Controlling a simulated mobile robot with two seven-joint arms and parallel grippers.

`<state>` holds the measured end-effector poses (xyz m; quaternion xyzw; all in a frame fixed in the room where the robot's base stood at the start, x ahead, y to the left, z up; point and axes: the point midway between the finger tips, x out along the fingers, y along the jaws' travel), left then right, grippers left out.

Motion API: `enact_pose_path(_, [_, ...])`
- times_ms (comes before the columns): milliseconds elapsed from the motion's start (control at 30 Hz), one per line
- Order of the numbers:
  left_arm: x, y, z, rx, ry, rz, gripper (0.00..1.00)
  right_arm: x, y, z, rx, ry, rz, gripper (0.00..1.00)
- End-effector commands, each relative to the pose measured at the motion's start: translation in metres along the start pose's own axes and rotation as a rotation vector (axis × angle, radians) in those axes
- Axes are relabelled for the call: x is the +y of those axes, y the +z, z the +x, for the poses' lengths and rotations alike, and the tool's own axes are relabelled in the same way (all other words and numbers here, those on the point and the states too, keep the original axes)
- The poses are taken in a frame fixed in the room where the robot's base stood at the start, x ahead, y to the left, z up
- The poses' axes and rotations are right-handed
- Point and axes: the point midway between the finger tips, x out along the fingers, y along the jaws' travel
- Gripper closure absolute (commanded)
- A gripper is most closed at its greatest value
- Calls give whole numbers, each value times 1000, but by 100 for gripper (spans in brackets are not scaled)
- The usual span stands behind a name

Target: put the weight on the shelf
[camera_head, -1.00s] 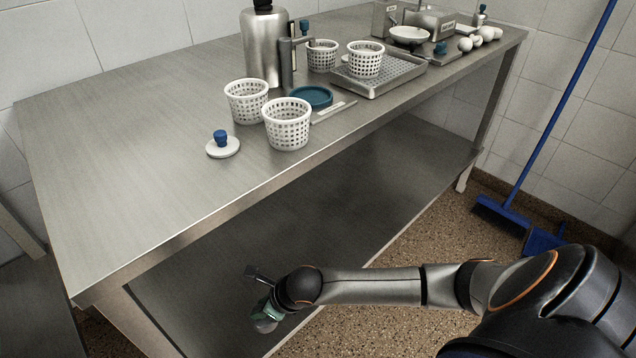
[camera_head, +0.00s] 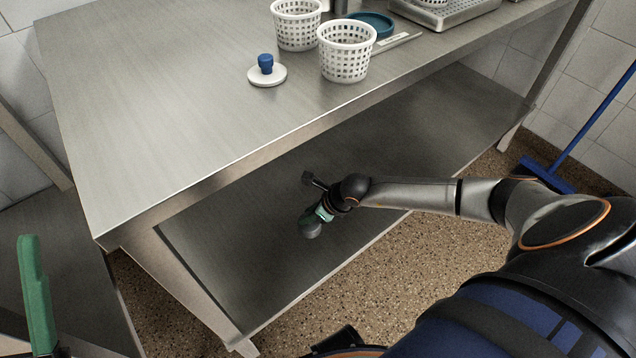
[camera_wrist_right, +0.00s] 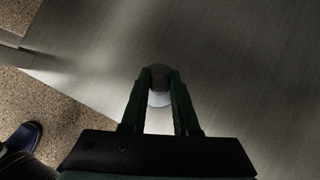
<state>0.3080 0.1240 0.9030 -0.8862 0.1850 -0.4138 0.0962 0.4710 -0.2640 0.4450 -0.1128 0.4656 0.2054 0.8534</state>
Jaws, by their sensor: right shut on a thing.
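The weight (camera_head: 310,227) is a small grey round piece held at the tip of my right gripper (camera_head: 321,214). It is over the lower metal shelf (camera_head: 250,240) of the table, inward from the shelf's front edge. In the right wrist view the weight (camera_wrist_right: 160,76) sits between the two dark green fingers of my right gripper (camera_wrist_right: 160,92), which are shut on it, with a paler round part below. I cannot tell whether it touches the shelf. One green finger of my left gripper (camera_head: 36,295) shows at the left edge; its other finger is not seen.
The tabletop (camera_head: 170,100) above the shelf carries white perforated baskets (camera_head: 345,52), a white disc with a blue knob (camera_head: 266,72), a teal dish (camera_head: 374,22) and a metal tray (camera_head: 445,12). A table leg (camera_head: 195,285) stands left of my right gripper. The shelf around the weight is bare.

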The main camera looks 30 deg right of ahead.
Motion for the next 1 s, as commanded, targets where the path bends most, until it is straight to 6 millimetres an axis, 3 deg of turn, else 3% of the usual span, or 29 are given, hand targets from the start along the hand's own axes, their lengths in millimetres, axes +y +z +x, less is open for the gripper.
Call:
enact_pose_path(100, [7,12,-12,-3,2,-21,50,-15,-10,18,-7,-2,0,100])
enact_pose_path(533, [14,26,-25,-13,-1,-52,50,-37,-26,38,-7,-2,0,100])
enact_pose_path(700, [22,35,-34,-19,17,-41,50,-35,-39,57,-7,0,0,100])
enact_pose_path(1000, [22,35,-33,-21,20,-38,50,-34,-40,58,-7,0,-1,100])
